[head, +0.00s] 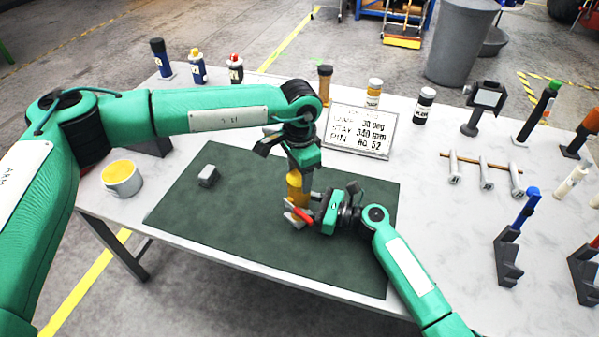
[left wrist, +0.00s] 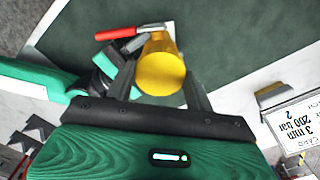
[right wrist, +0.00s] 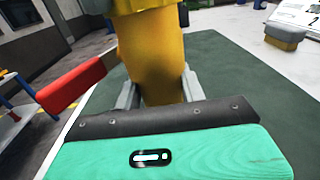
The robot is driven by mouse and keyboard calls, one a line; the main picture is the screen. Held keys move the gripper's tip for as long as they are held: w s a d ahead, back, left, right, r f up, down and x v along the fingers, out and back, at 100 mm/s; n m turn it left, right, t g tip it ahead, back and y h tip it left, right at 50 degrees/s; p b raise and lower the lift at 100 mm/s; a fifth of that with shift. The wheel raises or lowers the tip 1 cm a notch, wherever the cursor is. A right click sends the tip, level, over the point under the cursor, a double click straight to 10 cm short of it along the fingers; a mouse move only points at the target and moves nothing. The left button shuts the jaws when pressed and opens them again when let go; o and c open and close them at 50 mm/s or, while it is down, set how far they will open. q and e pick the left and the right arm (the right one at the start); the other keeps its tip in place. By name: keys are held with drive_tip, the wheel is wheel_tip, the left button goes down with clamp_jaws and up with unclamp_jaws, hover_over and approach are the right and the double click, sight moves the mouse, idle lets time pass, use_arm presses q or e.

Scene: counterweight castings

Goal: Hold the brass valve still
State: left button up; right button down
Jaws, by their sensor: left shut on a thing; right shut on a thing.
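The brass valve (head: 295,188), a yellow upright cylinder, stands over the dark green mat (head: 225,218). My left gripper (head: 298,176) comes down from above and is shut on its upper part; in the left wrist view the valve's round top (left wrist: 162,72) sits between the fingers. My right gripper (head: 299,211) comes in from the right, shut on the lower body (right wrist: 152,55). A red handle (head: 303,215) sticks out beside the valve, also in the right wrist view (right wrist: 72,86); I cannot tell how it is joined. The valve's base is mostly hidden by my right gripper.
A small grey block (head: 209,176) lies on the mat's left part. A printed sign (head: 360,132) and several bottles stand behind. Tool holders (head: 508,258) stand at the right. The mat's left front is clear.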

use_arm(q)
drive_tip(key=shift+a, duration=0.1)
drive_tip(key=o, duration=0.9)
drive_tip(key=shift+o, duration=0.2)
drive_tip(key=shift+r, duration=0.1)
drive_tip(key=shift+r, duration=2.2)
drive_tip(key=shift+c, duration=0.3)
